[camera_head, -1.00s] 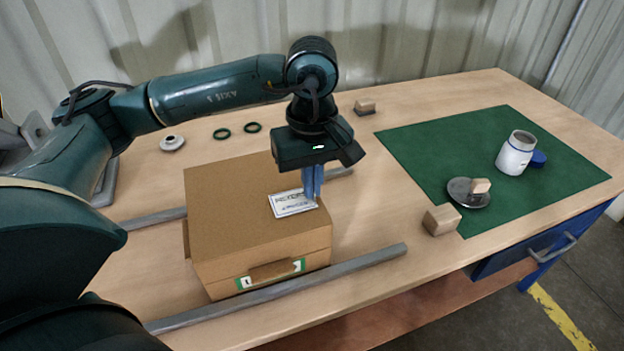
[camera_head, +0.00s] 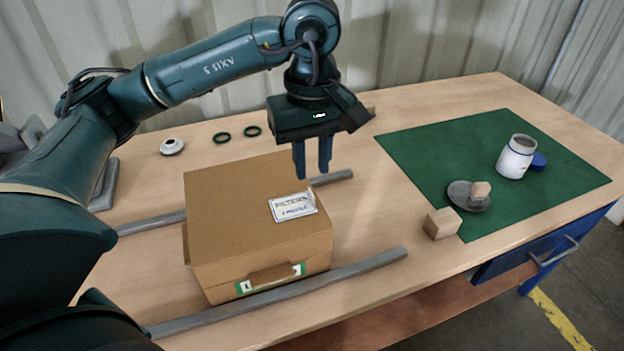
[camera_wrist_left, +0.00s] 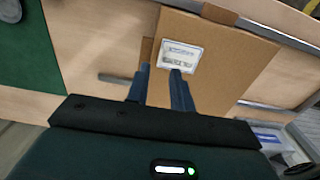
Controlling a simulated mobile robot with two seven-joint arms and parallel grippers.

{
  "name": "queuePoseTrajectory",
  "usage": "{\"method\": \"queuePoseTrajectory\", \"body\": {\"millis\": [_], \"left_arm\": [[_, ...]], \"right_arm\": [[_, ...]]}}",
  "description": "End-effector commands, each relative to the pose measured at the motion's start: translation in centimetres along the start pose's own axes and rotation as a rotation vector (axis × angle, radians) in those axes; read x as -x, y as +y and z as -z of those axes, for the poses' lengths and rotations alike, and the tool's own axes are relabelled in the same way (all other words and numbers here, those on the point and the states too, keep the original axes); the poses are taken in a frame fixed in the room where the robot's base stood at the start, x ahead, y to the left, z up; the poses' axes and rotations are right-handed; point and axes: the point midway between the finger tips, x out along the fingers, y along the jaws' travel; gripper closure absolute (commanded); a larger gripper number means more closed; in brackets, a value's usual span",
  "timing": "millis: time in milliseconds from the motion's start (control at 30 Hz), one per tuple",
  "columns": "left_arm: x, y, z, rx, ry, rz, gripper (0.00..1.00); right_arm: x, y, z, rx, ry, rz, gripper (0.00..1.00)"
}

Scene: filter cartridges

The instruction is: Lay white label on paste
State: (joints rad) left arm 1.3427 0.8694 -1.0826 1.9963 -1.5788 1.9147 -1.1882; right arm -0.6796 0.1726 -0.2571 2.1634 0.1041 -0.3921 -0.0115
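The white label (camera_head: 293,206) lies flat on top of the closed cardboard box (camera_head: 225,215), near its right edge. Its printed text faces up, and any paste beneath it is hidden. The label also shows in the left wrist view (camera_wrist_left: 179,57), on the box top. My left gripper (camera_head: 313,176) is above the label and apart from it. Its two blue fingers are spread with nothing between them; they also show in the left wrist view (camera_wrist_left: 160,72). My right gripper is not in view.
Two grey rails (camera_head: 370,262) run beside the box. A green mat (camera_head: 560,190) holds a white jar (camera_head: 515,157), a blue lid (camera_head: 539,161) and a dark dish (camera_head: 461,196) with a wooden-handled piece. A wooden block (camera_head: 442,223) stands at the mat's corner. Green rings (camera_head: 221,137) lie behind the box.

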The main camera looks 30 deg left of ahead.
Motion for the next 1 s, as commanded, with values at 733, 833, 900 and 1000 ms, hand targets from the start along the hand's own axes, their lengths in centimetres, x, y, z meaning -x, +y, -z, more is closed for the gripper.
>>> {"method": "queuePoseTrajectory", "body": {"millis": [733,833,900,1000], "left_arm": [[6.7,0.0,0.0,0.001,-0.001,0.001,0.77],[6.6,0.0,0.0,0.000,-0.001,0.001,0.77],[6.6,0.0,0.0,0.000,-0.001,0.001,0.77],[6.6,0.0,0.0,0.000,-0.001,0.001,0.77]], "right_arm": [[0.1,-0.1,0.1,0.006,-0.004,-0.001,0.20],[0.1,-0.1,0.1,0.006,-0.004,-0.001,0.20],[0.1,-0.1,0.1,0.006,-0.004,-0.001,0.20],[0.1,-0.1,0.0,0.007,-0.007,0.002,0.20]]}}
